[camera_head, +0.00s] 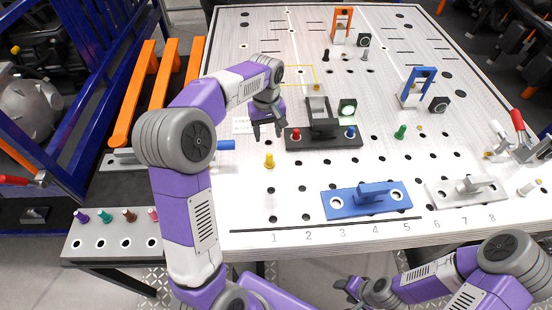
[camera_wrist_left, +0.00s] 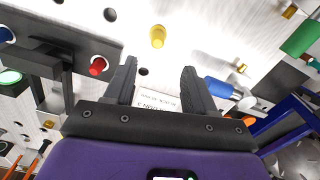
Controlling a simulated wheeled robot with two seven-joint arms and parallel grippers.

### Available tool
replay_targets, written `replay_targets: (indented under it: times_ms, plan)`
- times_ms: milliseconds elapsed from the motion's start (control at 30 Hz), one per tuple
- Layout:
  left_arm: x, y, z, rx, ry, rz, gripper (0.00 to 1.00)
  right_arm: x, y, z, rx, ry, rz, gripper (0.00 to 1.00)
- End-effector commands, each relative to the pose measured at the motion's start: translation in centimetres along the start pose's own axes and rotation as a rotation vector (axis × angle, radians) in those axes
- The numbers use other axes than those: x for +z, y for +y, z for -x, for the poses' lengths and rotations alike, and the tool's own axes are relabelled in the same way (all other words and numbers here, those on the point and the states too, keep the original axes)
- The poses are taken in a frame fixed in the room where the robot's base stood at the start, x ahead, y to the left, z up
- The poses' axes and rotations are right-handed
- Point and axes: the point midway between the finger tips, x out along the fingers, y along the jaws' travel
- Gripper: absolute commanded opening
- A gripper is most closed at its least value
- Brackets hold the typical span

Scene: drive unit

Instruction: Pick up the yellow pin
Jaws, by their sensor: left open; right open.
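The yellow pin (camera_head: 269,160) stands on the white perforated tabletop, left of centre near the left edge. It also shows in the left wrist view (camera_wrist_left: 157,37), just beyond the gap between the fingertips. My left gripper (camera_head: 268,133) is above the table, behind the pin in the head view. In the left wrist view its two fingers (camera_wrist_left: 159,68) are apart with nothing between them. My right gripper (camera_head: 362,290) is low at the bottom of the head view, in front of the table, open and away from the pin.
A black fixture (camera_head: 340,139) with a red pin (camera_head: 296,134) and a blue pin (camera_head: 350,131) stands right of my left gripper. A blue plate (camera_head: 366,200) with a handle lies nearer the front edge. A blue cylinder (camera_head: 226,145) is at the left edge. Table around the yellow pin is clear.

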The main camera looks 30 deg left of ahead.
Motion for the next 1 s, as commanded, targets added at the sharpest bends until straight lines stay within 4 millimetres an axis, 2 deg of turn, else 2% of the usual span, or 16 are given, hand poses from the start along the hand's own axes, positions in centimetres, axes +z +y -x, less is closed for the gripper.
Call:
replay_targets:
  times_ms: [33, 333, 667, 1000]
  plan:
    - [0.0, 0.0, -1.4, 0.0, 0.001, 0.001, 0.55, 0.0, 0.5, -1.3, 0.0, -0.001, 0.0, 0.55]
    - [0.0, 0.0, -5.0, 0.0, 0.0, 0.0, 0.55, -0.2, 1.8, -4.7, 0.0, -0.001, 0.0, 0.55]
    - [-0.1, 0.0, -7.9, -0.001, -0.001, 0.001, 0.55, -0.2, 2.0, -5.2, 0.0, 0.0, 0.0, 0.55]
    - [-0.3, 0.3, -12.4, -0.001, -0.002, -0.001, 0.55, -0.2, 2.1, -5.6, 0.0, 0.0, 0.0, 0.55]
